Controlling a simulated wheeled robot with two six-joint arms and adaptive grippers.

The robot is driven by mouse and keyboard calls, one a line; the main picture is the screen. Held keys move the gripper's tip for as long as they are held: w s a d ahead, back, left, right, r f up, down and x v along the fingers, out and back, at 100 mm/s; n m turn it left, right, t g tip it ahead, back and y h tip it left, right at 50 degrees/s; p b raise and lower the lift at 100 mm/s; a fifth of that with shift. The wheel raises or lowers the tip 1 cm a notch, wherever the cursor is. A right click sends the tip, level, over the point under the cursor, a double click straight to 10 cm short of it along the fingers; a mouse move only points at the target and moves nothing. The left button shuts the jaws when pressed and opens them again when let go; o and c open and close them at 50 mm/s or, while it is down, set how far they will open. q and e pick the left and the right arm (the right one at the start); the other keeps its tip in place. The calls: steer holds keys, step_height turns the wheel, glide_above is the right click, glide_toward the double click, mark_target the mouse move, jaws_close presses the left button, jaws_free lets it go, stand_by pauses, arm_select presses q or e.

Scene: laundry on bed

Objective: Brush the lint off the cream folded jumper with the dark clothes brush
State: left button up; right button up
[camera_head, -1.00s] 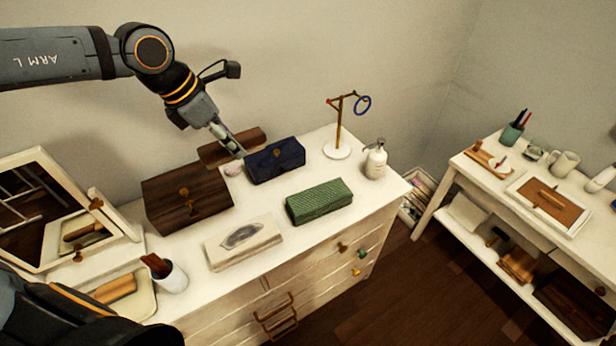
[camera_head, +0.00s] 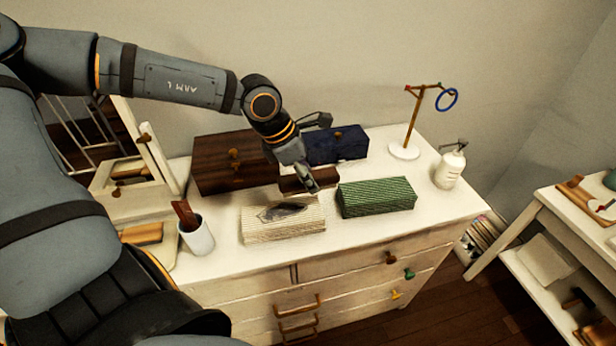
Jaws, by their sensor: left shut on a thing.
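The cream folded jumper (camera_head: 262,229) lies on the white dresser top, with a grey lint patch (camera_head: 284,211) on its upper face. My left gripper (camera_head: 311,186) is shut on the dark clothes brush (camera_head: 292,185), a brown block showing on both sides of the fingers. The brush is at the jumper's back right edge, near the gap beside the green folded garment. I cannot tell whether it touches the jumper. The brush's underside is hidden. My right gripper is not in view.
A green folded garment (camera_head: 377,198) lies right of the jumper. A white cup (camera_head: 197,238) is at left, a ring stand (camera_head: 404,153) and pump bottle (camera_head: 449,170) at right.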

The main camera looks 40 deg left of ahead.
arm_select(q)
step_height(320, 180, down, 4)
steer(key=shift+f+b, duration=0.2)
steer(key=shift+b, duration=0.95)
steer(key=shift+f, duration=0.4)
steer(key=shift+f+b, duration=0.4)
steer(key=shift+b, duration=0.3)
steer(key=shift+f+b, duration=0.55)
steer(key=shift+b, duration=0.15)
